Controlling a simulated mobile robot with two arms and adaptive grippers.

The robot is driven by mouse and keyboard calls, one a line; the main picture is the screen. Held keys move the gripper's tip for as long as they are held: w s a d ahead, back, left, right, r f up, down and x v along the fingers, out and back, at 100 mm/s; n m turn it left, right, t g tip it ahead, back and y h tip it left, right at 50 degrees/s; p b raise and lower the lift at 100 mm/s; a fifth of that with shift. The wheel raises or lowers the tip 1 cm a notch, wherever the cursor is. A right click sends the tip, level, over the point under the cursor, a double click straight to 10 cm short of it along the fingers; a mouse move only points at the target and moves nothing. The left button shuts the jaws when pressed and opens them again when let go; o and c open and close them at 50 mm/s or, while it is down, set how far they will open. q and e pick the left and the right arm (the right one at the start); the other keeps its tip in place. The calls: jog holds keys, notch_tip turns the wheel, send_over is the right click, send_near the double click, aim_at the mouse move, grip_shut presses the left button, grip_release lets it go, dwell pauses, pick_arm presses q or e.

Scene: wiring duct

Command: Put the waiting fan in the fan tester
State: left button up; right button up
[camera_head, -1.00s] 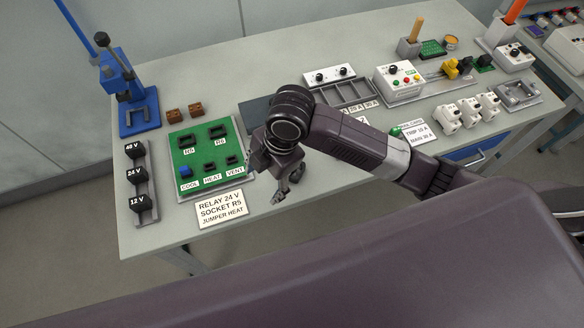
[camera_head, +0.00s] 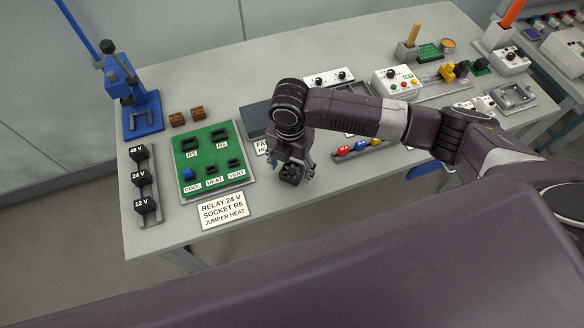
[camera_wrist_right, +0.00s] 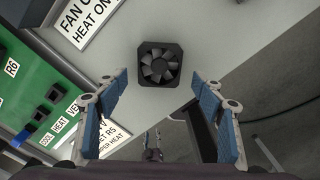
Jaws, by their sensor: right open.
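The waiting fan (camera_wrist_right: 159,64) is a black square fan lying on the bench, seen whole in the right wrist view. In the head view the fan (camera_head: 291,175) shows under my right gripper (camera_head: 293,165), close to the bench's front edge. My right gripper is open. In the right wrist view its blue-padded fingers (camera_wrist_right: 158,82) stand on either side, with the fan slightly beyond the tips and no contact visible. A dark flat unit (camera_head: 256,119) behind my arm sits by a fan sign and may be the fan tester; it is partly hidden. My left gripper is not in view.
A green relay board (camera_head: 211,160) and a sign (camera_head: 222,211) lie left of the fan. The fan sign (camera_head: 261,147) is partly covered by my arm. Coloured parts (camera_head: 358,146) sit to the right. Bare bench surrounds the fan.

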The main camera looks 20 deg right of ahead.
jog(key=shift+f, duration=0.8)
jog(key=shift+c, duration=0.6)
jog(key=c, duration=1.2)
jog(key=shift+w+r, duration=0.1)
jog(key=shift+r, duration=0.05)
jog(key=shift+c, duration=0.2)
